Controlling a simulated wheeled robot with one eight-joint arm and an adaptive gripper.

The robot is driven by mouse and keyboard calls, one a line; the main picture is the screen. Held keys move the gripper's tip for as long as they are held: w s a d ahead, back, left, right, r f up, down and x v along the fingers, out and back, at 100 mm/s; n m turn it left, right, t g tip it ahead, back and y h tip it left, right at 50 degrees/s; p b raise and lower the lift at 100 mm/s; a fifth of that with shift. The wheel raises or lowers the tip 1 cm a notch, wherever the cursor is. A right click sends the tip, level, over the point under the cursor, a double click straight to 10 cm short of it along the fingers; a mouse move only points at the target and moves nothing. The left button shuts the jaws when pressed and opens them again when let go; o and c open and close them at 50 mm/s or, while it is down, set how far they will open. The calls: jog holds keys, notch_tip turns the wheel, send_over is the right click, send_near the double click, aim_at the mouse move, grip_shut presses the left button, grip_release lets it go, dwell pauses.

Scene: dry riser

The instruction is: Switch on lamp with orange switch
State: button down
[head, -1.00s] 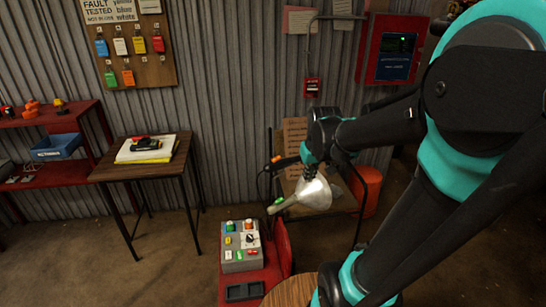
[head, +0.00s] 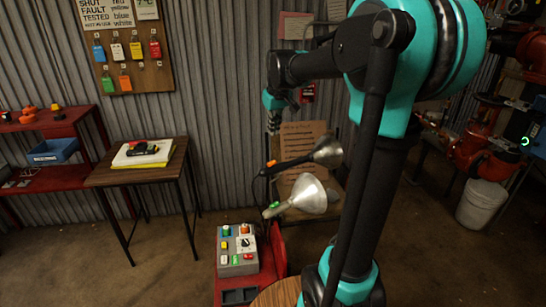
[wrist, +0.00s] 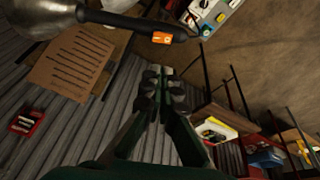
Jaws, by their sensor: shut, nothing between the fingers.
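The lamp with the orange switch has a dark handle and a grey metal shade (head: 328,152). Its orange switch (head: 271,163) is at the left end of the handle in the head view. In the wrist view the orange switch (wrist: 162,38) shows clearly on the black handle, with the shade (wrist: 40,14) at the upper left. A second lamp (head: 309,194) with a pale handle and green switch (head: 273,206) sits just below it. My gripper (head: 273,128) is shut and empty, above the orange switch in the head view. It also shows in the wrist view (wrist: 162,72), apart from the handle.
A grey control box (head: 237,252) with coloured buttons stands on a red stand below the lamps. A brown notice board (head: 302,135) is behind them. A wooden table (head: 110,177) with papers is at left. Floor between table and box is clear.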

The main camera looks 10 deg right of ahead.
send_near(273, 162)
jog(key=x, duration=0.5)
jog(key=shift+w+a+f, duration=0.1)
jog(key=shift+w+f, duration=0.05)
jog(key=shift+w, duration=0.25)
jog(key=shift+f, duration=0.55)
